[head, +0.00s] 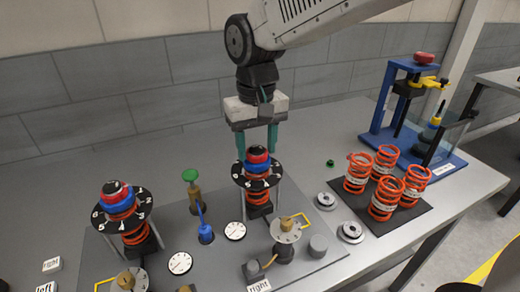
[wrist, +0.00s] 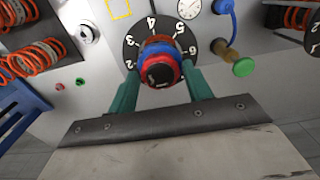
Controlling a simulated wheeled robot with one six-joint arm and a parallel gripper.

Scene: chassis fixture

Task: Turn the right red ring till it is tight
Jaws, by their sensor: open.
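The right red ring (head: 258,158) sits around a dark cap above a blue ring (head: 258,166), over a black numbered disc (head: 240,172) and an orange spring. The red ring also shows in the wrist view (wrist: 176,66), with the blue ring (wrist: 158,47) behind it. My gripper (head: 256,143) points down above this stack. Its two green fingers are open, one on each side of the red ring, as the wrist view shows (wrist: 160,78). I cannot tell whether the fingers touch the ring.
The left stack (head: 118,195) has a similar red ring, blue ring and numbered disc. A green-topped valve (head: 190,176), a blue lever (head: 204,230) and dials stand between the stacks. Several orange springs (head: 384,155) and a blue press (head: 378,125) are at right.

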